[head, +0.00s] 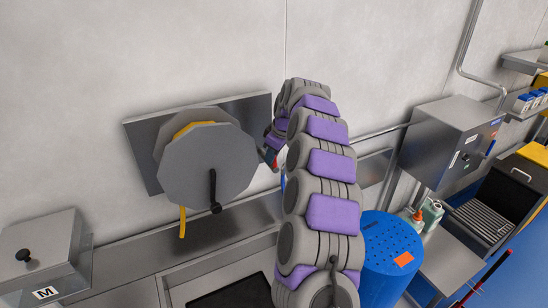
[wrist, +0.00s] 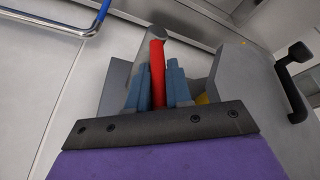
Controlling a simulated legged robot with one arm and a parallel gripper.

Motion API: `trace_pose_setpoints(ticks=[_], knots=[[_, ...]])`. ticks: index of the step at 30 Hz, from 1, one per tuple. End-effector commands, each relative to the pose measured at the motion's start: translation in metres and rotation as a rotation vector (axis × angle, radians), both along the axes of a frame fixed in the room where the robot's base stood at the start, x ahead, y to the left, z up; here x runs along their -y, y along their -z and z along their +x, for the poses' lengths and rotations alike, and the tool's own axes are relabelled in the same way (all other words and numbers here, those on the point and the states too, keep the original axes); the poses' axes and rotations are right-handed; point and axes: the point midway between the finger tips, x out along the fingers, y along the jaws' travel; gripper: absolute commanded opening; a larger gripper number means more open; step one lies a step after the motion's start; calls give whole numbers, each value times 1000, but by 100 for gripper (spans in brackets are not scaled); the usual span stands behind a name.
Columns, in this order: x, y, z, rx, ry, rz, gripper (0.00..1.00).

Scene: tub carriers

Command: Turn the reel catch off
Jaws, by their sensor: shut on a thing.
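The reel catch is a red lever (wrist: 157,62) in the wrist view. My gripper (wrist: 153,84) is shut on it, with a blue-grey finger on each side. In the head view my gripper (head: 271,155) is at the right side of the reel, and the catch is mostly hidden by my arm. The reel (head: 190,165) is a grey disc on a metal wall plate (head: 140,150), with a yellow band wound behind the disc and a yellow end hanging below. A black crank handle (head: 213,190) is on the disc's face; it also shows in the wrist view (wrist: 292,75).
Below the reel is a metal counter (head: 125,292) with a sunken basin. A box with a black knob (head: 40,250) stands at left. A blue perforated drum (head: 385,285), a metal wall box (head: 435,150) and bottles (head: 431,213) are at right.

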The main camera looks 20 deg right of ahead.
Motion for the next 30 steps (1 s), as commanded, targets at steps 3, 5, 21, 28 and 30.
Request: trace_pose_setpoints(ticks=[3, 5, 21, 28, 30], knots=[[-4, 2, 1, 8, -2, -44, 0], [-3, 1, 2, 9, -1, -50, 0], [-3, -1, -2, 8, 0, -49, 42], [-2, -4, -3, 7, 0, -48, 42], [-1, -10, -5, 7, 0, -48, 42]])
